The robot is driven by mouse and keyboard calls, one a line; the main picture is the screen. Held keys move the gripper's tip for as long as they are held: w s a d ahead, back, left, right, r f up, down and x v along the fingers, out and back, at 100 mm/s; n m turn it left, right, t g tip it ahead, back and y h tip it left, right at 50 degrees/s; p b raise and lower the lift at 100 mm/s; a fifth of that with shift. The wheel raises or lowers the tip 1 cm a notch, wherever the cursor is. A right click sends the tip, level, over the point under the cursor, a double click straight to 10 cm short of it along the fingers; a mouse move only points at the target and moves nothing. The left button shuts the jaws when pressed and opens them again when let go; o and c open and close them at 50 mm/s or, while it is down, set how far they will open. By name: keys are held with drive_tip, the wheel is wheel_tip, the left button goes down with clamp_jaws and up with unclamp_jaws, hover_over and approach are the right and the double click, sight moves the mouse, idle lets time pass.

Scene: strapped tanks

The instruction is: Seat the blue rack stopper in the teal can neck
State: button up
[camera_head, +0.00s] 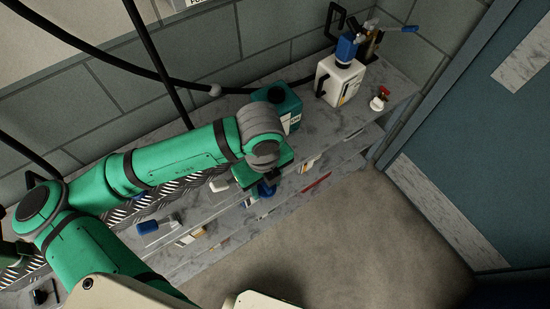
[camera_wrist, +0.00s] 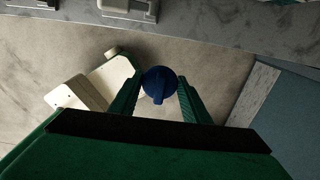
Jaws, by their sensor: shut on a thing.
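My gripper (camera_wrist: 159,94) is shut on a blue stopper (camera_wrist: 159,84). In the wrist view the stopper's round top with a raised grip bar shows between the two green fingers. In the head view the held blue stopper (camera_head: 265,190) shows just below my green wrist, out past the shelf's front edge. The teal can (camera_head: 289,106) stands upright on the top shelf, behind and slightly right of my wrist. Its dark round neck (camera_head: 276,95) faces up, and nothing is seen in it. My wrist hides part of the can's lower front. The can is outside the wrist view.
A white can (camera_head: 341,80) with a blue top stands right of the teal can, near blue-handled tools (camera_head: 385,35). A small red-topped item (camera_head: 380,97) sits farther right. A blue-ended item (camera_head: 152,224) lies lower left. A strap and wall stand behind; the floor in front is clear.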

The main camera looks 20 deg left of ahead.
drive_tip(key=shift+s+a+r+m, duration=0.25)
drive_tip(key=shift+s+r+m, duration=0.15)
drive_tip(key=shift+m, duration=0.3)
drive_tip(key=shift+w, duration=0.1)
drive_tip(key=w+f, duration=0.2)
drive_tip(key=w, duration=0.2)
drive_tip(key=w+a+f, duration=0.1)
drive_tip(key=w+f, duration=0.2)
drive_tip(key=w, duration=0.1)
drive_tip(key=w+a+f, duration=0.1)
drive_tip(key=w+f, duration=0.2)
drive_tip(key=w, duration=0.1)
drive_tip(key=shift+w+f, duration=0.1)
drive_tip(key=shift+w+a+f, duration=0.1)
drive_tip(key=shift+w+f, duration=0.4)
drive_tip(key=shift+f, duration=0.1)
drive_tip(key=shift+w+f, duration=0.25)
drive_tip(key=shift+f, duration=1.35)
drive_tip(key=shift+f, duration=0.3)
